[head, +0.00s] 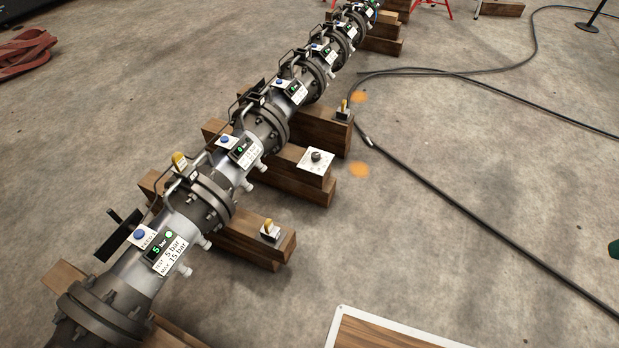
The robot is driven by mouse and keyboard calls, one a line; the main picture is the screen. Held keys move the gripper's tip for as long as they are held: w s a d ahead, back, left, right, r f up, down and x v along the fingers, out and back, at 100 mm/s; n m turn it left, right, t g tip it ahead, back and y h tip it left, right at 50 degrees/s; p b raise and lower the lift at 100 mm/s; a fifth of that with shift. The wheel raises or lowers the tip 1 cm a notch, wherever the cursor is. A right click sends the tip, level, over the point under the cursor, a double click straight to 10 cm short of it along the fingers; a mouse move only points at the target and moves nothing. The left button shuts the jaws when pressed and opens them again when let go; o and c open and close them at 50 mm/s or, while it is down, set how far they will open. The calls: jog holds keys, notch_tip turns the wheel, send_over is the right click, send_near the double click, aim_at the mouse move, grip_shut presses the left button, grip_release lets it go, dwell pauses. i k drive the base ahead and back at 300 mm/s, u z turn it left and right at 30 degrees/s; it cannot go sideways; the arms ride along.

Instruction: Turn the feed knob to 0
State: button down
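A dark round knob (316,155) sits on a white dial plate (314,164) on top of a wooden block, right of the pipe line. It may be the feed knob; its printing is too small to read, and I cannot tell where it points. The nearest pipe spool (150,262) has a green display (158,250) reading 5 bar and a label with 5 bar and max 15 bar. My gripper is not in view.
A black cable (445,190) runs over the concrete floor at right. A white-edged wooden board (380,334) lies at the bottom. Floor between is clear.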

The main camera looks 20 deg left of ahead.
aim_at(316, 157)
jog(key=k, duration=0.25)
jog(key=u, duration=0.85)
jog(key=i, duration=1)
jog(key=u, duration=0.05)
jog(key=k, duration=0.5)
jog(key=z, duration=1)
jog(key=i, duration=1.25)
jog(key=u, duration=0.75)
jog(key=i, duration=0.35)
jog(key=u, duration=0.3)
